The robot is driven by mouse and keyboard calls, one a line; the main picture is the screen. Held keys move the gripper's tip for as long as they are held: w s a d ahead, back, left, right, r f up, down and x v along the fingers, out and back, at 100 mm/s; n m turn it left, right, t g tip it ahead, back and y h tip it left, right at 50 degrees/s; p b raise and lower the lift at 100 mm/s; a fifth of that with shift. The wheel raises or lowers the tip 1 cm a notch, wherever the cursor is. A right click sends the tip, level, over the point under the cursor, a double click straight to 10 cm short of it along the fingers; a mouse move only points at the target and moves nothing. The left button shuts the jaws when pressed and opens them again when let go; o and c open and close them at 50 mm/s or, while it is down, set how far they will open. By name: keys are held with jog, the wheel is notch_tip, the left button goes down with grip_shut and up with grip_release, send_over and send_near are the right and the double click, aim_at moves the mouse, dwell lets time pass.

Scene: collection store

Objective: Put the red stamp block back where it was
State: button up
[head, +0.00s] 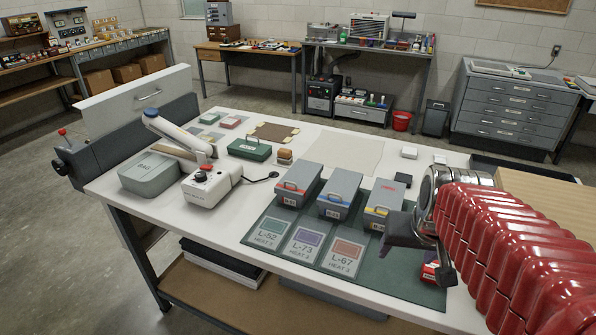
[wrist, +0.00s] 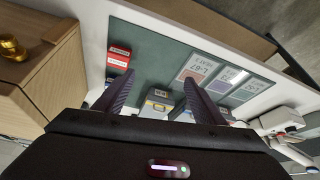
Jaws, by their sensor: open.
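A red block with white labelling, which looks like the red stamp block (head: 430,272), lies at the right end of the green mat (head: 400,284). My gripper partly hides it in the head view. In the wrist view the red block (wrist: 119,58) lies beyond and just left of the left fingertip, apart from it. My gripper (head: 420,250) is above the mat's right end, open, with nothing between its fingers. In the wrist view the gripper (wrist: 158,80) has its two dark fingers spread, with a grey box (wrist: 158,103) showing between them.
Three grey lidded boxes with red (head: 297,186), blue (head: 340,194) and yellow (head: 383,205) bands stand along the mat. Three printed cards (head: 304,245) lie before them. A wooden box (head: 548,190) stands at right. A white device (head: 210,185) stands left of the mat.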

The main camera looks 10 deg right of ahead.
jog(key=s+a+r+n+t+y, duration=0.1)
jog(key=s+a+n, duration=0.3)
jog(key=a, duration=1)
jog(key=shift+s+a+r+y, duration=0.2)
jog(key=shift+s+r+y, duration=0.25)
jog(key=shift+s, duration=0.65)
